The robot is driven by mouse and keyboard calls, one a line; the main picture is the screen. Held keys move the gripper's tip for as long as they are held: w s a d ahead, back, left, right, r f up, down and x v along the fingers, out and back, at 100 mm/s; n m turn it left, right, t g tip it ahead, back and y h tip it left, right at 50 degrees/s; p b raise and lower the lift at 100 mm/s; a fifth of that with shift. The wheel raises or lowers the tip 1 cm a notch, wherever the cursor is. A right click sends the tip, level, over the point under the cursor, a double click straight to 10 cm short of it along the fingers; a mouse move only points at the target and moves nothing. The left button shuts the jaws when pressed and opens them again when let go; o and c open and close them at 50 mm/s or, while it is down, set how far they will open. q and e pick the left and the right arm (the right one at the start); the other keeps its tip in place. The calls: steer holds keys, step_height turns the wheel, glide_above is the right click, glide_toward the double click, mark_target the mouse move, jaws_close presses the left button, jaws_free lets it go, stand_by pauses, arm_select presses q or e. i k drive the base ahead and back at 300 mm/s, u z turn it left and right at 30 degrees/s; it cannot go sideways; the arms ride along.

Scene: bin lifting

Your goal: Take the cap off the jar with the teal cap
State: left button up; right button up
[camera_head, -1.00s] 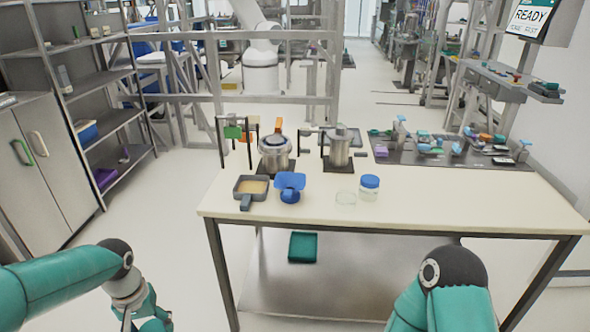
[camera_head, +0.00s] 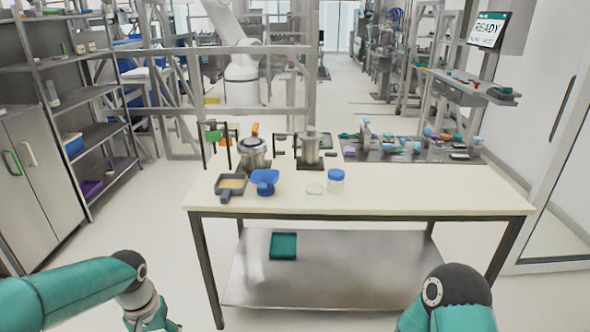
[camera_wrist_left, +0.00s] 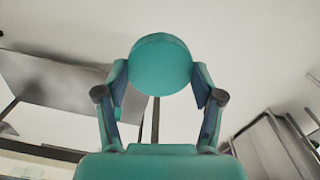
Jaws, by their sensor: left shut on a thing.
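My left gripper (camera_wrist_left: 161,78) is shut on a round teal cap (camera_wrist_left: 160,62), its fingers on either side of the rim. Whether a jar is under the cap is hidden in the left wrist view. In the head view the left gripper (camera_head: 154,320) is at the bottom edge, away from the table, and the cap cannot be made out. On the table, a clear jar with a blue cap (camera_head: 336,181) stands upright beside a low clear glass vessel (camera_head: 315,189) with no cap on it. My right gripper is out of view; only the arm shows.
The cream table (camera_head: 420,192) stands ahead, with a grey pan (camera_head: 230,188), a blue scoop-like thing (camera_head: 264,180) and metal pots on it. A green tray (camera_head: 284,246) lies on the lower shelf. Shelving (camera_head: 90,95) stands left; the floor between is clear.

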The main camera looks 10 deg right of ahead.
mark_target(315, 187)
steer(key=z, duration=0.9)
steer(key=i, duration=0.95)
steer(key=z, duration=0.2)
